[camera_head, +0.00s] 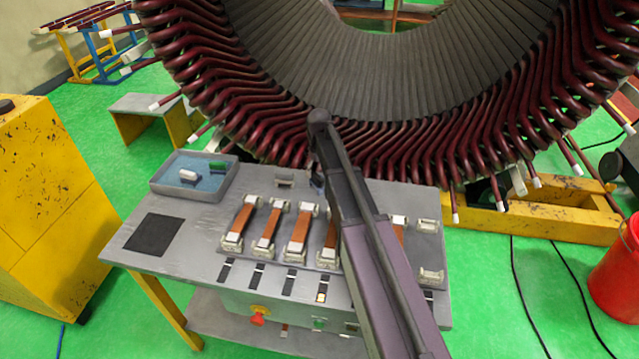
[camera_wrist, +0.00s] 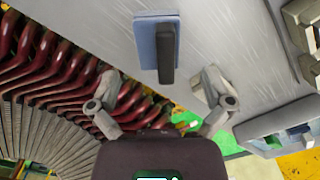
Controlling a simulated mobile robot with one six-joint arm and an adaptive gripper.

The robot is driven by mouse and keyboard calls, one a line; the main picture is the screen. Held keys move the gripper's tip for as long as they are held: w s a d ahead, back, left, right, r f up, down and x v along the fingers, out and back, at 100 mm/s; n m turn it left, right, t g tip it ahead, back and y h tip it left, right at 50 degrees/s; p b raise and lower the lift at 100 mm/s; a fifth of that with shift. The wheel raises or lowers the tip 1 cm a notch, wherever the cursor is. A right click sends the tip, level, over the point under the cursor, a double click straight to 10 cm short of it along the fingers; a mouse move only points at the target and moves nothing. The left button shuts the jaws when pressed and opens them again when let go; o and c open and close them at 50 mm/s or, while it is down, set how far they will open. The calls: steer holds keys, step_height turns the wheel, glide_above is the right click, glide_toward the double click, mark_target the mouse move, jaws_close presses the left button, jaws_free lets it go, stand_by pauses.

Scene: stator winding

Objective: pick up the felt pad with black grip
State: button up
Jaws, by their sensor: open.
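The felt pad (camera_wrist: 145,40) is a blue-grey block with an upright black grip (camera_wrist: 166,55), standing on the grey bench top near its edge in the wrist view. In the head view a small bluish part of it (camera_head: 316,183) shows beside my arm, which hides the rest. My gripper (camera_wrist: 160,95) is open and empty, its two fingers spread wide. In the wrist picture the pad lies just above the gap between the fingertips. No contact with it shows. In the head view the gripper itself is hidden or cannot be made out.
The large stator (camera_head: 440,150) with dark red coil ends stands close behind the bench (camera_head: 200,250). A blue-lined tray (camera_head: 206,195) with a white and a green item sits at the bench's left. Several copper-coloured bars in pale holders (camera_head: 268,232) fill the middle.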

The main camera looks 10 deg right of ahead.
steer(key=shift+f, duration=0.1)
steer(key=shift+w+d+f+b, duration=0.15)
steer(key=shift+f+b, duration=2.4)
steer(key=shift+b, duration=0.1)
steer(key=c, duration=1.3)
steer(key=shift+o, duration=0.2)
steer(key=shift+r, duration=0.15)
step_height(320, 180, up, 10)
steer(key=p, duration=1)
